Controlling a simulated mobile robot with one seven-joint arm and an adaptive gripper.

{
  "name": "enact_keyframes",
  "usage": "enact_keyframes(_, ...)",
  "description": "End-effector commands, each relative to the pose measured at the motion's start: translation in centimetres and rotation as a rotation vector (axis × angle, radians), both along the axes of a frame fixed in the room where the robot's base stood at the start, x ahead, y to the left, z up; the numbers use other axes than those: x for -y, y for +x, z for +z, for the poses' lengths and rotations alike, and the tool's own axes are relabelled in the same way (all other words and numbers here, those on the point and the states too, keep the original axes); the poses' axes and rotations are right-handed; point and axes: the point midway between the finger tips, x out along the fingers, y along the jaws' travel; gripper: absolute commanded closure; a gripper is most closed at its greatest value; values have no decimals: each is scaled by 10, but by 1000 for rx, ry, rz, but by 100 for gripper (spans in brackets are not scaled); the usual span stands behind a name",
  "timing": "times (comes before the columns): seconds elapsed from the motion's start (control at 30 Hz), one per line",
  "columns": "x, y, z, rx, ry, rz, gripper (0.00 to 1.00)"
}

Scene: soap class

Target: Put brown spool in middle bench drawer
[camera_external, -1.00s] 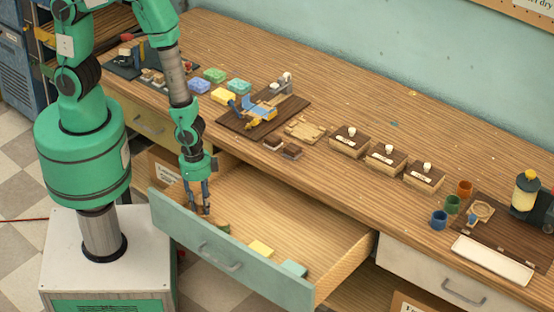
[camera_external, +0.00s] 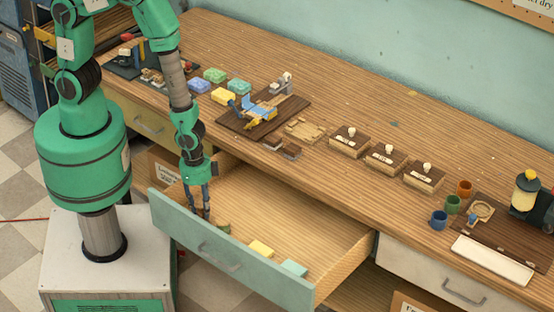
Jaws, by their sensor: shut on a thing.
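The middle bench drawer (camera_external: 300,222) is pulled out, with a pale teal front and a wooden inside. My gripper (camera_external: 206,216) points down inside the drawer at its left end, close behind the front panel. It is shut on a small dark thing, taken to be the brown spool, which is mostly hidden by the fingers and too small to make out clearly. A dark green piece (camera_external: 224,228), a yellow block (camera_external: 261,248) and a teal block (camera_external: 293,268) lie in the drawer along its front, to the right of my gripper.
The drawer's middle and back are clear. On the bench (camera_external: 330,90) stand coloured soap blocks (camera_external: 215,75), a dark board with a tool (camera_external: 262,115), several stamps (camera_external: 385,156) and small cups (camera_external: 438,220). A closed white drawer (camera_external: 440,277) is at right.

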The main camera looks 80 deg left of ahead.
Motion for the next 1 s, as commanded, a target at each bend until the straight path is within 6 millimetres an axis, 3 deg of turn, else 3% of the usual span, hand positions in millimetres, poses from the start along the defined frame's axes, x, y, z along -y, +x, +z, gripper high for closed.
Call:
enact_keyframes(0.03,0,0,1,0,0,0,61)
enact_keyframes(0.1,0,0,1,0,0,0,47)
enact_keyframes(0.67,0,0,5,0,0,0,47)
enact_keyframes(0.87,0,1,19,2,-1,0,47)
enact_keyframes(1.0,-1,-1,42,1,-1,0,47)
